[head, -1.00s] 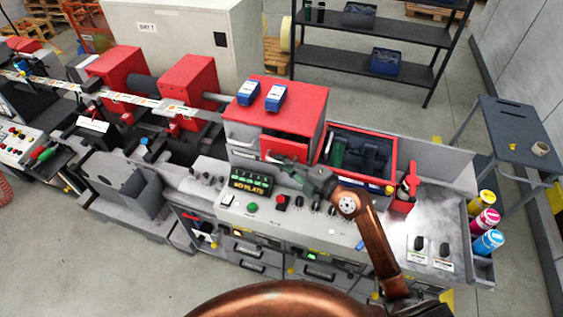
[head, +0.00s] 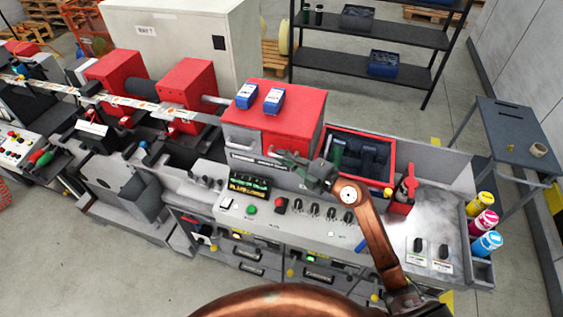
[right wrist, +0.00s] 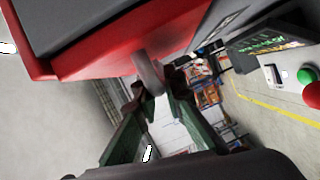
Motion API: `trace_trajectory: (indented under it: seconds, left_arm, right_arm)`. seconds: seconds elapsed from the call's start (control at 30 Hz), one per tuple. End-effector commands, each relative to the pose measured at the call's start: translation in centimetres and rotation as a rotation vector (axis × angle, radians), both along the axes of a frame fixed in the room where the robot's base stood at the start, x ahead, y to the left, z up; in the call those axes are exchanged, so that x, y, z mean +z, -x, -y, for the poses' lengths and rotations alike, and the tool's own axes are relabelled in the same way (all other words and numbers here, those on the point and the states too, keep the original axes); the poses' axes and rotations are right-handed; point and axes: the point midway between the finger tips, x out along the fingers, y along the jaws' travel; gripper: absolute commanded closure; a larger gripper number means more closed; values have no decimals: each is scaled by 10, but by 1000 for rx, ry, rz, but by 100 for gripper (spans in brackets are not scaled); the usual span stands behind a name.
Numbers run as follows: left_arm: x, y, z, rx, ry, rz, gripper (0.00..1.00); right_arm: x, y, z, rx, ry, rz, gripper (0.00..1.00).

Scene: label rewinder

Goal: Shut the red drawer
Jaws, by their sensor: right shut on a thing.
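The red cabinet (head: 285,118) stands on the machine bench, with a grey front panel at its left. The red drawer (right wrist: 105,42) shows close up in the right wrist view, a red face with a metal handle (right wrist: 149,72) standing out from it. My right gripper (head: 288,160) is at the lower front of the cabinet, and its dark green fingers (right wrist: 155,98) are closed at the handle. The arm and gripper hide part of the drawer in the head view, so how far it stands open is hard to tell. My left gripper is out of view.
Two blue-and-white items (head: 260,96) lie on the cabinet. A red-rimmed tray (head: 391,165) holding dark and green things is to its right. The control panel with a green-lit display (head: 250,186) and knobs is just in front. Ink bottles (head: 484,222) stand at the right end.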

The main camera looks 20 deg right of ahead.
Motion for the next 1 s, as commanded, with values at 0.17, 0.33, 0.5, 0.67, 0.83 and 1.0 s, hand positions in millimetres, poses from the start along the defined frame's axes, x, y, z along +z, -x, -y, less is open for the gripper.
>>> trace_trajectory:
  seconds: [0.17, 0.33, 0.5, 0.67, 0.83, 1.0]
  left_arm:
    - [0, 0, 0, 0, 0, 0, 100]
    - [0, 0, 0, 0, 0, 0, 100]
    - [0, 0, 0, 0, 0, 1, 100]
    - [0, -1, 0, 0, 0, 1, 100]
    - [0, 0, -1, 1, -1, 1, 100]
    - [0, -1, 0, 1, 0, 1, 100]
  right_arm:
    - [0, -3, 5, -13, 0, 3, 100]
    - [0, -3, 5, -14, 0, 3, 84]
    - [0, -3, 4, -10, 0, 3, 73]
    - [0, -3, 4, -9, 0, 3, 73]
    - [0, 0, 6, -9, 1, 2, 73]
    - [1, 19, 18, -10, 2, 1, 73]
